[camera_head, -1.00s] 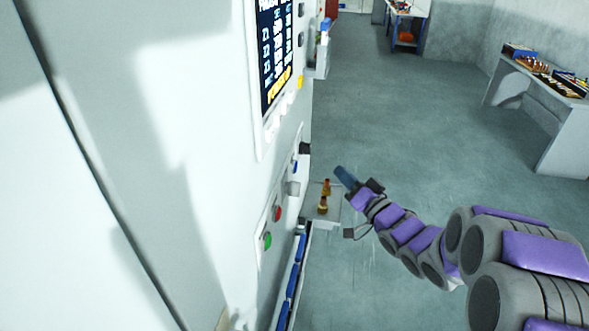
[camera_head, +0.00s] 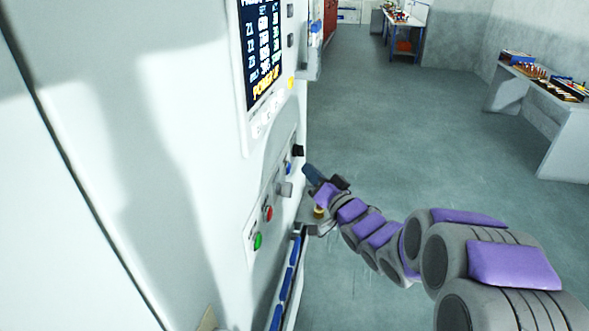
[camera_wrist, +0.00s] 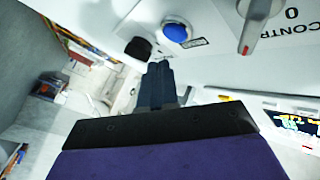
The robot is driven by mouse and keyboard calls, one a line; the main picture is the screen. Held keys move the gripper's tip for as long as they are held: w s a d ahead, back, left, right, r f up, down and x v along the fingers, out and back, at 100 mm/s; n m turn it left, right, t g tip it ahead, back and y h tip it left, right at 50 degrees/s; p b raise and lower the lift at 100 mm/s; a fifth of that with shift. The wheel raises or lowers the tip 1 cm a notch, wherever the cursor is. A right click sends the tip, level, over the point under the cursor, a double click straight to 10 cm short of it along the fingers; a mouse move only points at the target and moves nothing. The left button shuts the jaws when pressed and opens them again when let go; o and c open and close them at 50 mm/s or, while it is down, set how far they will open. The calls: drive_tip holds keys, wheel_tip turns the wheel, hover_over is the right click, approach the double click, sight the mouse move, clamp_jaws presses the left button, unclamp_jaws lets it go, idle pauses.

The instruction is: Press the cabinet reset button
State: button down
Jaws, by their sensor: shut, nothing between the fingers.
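A blue button (camera_head: 288,168) sits on the control panel of the white cabinet (camera_head: 140,130), and it shows large at the top of the wrist view (camera_wrist: 176,32). I take it as the reset button, though its label is not readable. My gripper (camera_head: 308,171) is shut and empty, just right of the blue button in the head view. In the wrist view its dark fingertips (camera_wrist: 160,72) point up the picture, just below and left of the blue button. A small gap shows there, and I see no contact.
A black knob (camera_wrist: 138,47) is beside the blue button. A grey selector switch (camera_head: 284,189), a red button (camera_head: 267,213) and a green button (camera_head: 257,240) line the panel. A screen (camera_head: 263,55) is above. Open floor (camera_head: 400,130) lies to the right.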

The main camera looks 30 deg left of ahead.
drive_tip(key=shift+s+a+f+p, duration=0.1)
drive_tip(key=shift+a+p, duration=0.1)
drive_tip(key=shift+a, duration=0.55)
drive_tip(key=shift+s+a+f+p, duration=0.1)
drive_tip(key=shift+a+p, duration=0.05)
drive_tip(key=shift+a, duration=0.55)
idle(0.7)
drive_tip(key=shift+a, duration=0.15)
idle(0.6)
idle(0.4)
drive_tip(key=shift+w+d+p, duration=0.1)
drive_tip(key=shift+d+p, duration=0.6)
drive_tip(key=shift+d, duration=0.15)
drive_tip(key=shift+r, duration=0.1)
drive_tip(key=shift+w+d+p, duration=0.2)
drive_tip(key=shift+d+p, duration=0.25)
drive_tip(key=shift+d, duration=0.35)
drive_tip(key=shift+w+d+p, duration=0.2)
drive_tip(key=shift+d+p, duration=0.3)
drive_tip(key=shift+d, duration=0.35)
drive_tip(key=shift+w+d+p, duration=0.2)
drive_tip(key=shift+d+p, duration=0.25)
drive_tip(key=shift+d, duration=0.35)
